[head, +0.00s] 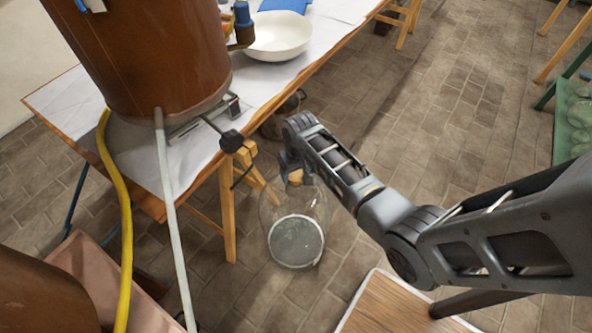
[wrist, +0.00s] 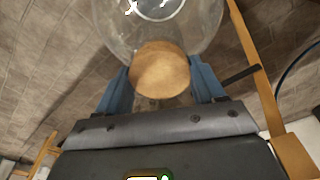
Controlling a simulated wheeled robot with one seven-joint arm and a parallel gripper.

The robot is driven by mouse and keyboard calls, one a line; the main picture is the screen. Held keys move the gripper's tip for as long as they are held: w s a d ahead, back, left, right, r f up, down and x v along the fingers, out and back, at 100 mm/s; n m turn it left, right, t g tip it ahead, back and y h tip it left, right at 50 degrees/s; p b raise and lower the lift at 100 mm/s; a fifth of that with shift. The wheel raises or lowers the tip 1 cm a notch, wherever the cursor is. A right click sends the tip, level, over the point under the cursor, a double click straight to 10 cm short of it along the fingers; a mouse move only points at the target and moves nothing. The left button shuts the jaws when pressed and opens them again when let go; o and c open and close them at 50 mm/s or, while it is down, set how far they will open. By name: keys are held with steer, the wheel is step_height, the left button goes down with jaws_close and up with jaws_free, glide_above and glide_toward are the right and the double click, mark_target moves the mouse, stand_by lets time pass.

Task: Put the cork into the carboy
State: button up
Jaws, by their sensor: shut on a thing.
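The clear glass carboy (head: 296,241) stands on the brick floor beside the table in the head view. Its glass also fills the top of the wrist view (wrist: 205,25). My gripper (head: 297,172) is above the carboy's top and shut on the cork. The cork (wrist: 160,70) is a round tan stopper between the two blue fingers in the wrist view. In the head view the cork (head: 295,177) shows small at the carboy's top. The carboy's mouth is hidden, so I cannot tell whether the cork is inside it or just above it.
A wooden table (head: 150,205) on trestle legs stands close on the left, with a copper vessel (head: 150,50) and a white bowl (head: 278,36) on it. A wooden surface (head: 390,308) is at the bottom. Open brick floor (head: 440,100) lies to the upper right.

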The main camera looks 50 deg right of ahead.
mark_target(296, 173)
stand_by(0.3)
steer(key=o, duration=1.1)
steer(key=shift+c, duration=0.2)
steer(key=shift+r, duration=0.1)
steer(key=shift+r+p, duration=3.4)
steer(key=shift+p, duration=0.15)
